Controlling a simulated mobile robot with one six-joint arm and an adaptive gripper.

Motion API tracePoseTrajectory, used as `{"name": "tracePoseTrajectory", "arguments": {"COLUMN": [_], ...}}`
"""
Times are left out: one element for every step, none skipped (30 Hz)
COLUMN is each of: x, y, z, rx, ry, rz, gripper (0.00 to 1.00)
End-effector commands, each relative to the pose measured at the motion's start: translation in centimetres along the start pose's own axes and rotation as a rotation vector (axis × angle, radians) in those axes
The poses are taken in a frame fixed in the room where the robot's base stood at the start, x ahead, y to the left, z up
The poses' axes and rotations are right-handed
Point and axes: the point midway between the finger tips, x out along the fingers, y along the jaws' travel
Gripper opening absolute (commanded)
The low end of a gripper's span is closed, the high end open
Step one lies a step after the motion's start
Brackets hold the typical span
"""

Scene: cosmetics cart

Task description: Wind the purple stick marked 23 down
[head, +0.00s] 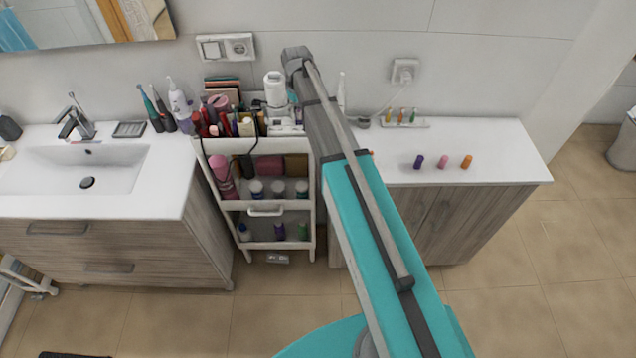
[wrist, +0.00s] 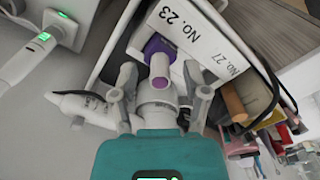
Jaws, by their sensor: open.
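My gripper (wrist: 160,76) is open, with one finger to each side of the stick's near end. I cannot tell whether either finger touches it. In the head view my arm reaches toward the top of the white cart (head: 318,190) and hides this stick and the gripper's fingers.
A white bottle (wrist: 85,108) is at left. In the head view, purple (head: 418,162), pink (head: 443,162) and orange (head: 466,162) pieces stand on the right counter.

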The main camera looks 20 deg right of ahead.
Motion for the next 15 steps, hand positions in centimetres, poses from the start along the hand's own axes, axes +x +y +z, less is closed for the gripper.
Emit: {"name": "tracePoseTrajectory", "arguments": {"x": [0.00, 0.00, 0.00, 0.00, 0.00, 0.00, 0.00, 0.00, 0.00, 0.00, 0.00, 0.00, 0.00, 0.00, 0.00], "y": [0.01, 0.02, 0.02, 0.02, 0.02, 0.03, 0.03, 0.03, 0.04, 0.04, 0.04, 0.04, 0.05, 0.05, 0.05], "z": [0.00, 0.00, 0.01, 0.00, 0.00, 0.00, 0.00, 0.00, 0.00, 0.00, 0.00, 0.00, 0.00, -0.01, -0.01], "rx": [-0.030, -0.050, -0.076, -0.096, -0.115, -0.142, -0.162, -0.181, -0.208, -0.228, -0.247, -0.273, -0.294, -0.313, -0.339], "ry": [0.000, 0.000, 0.000, 0.000, 0.000, 0.000, 0.000, 0.000, 0.000, 0.000, 0.000, 0.000, 0.000, 0.000, 0.000], "rz": [0.000, 0.000, 0.000, 0.000, 0.000, 0.000, 0.000, 0.000, 0.000, 0.000, 0.000, 0.000, 0.000, 0.000, 0.000], "gripper": [0.59, 0.59, 0.59, 0.59, 0.59, 0.59, 0.59, 0.59, 0.59, 0.59, 0.59, 0.59, 0.59, 0.59, 0.59]}}
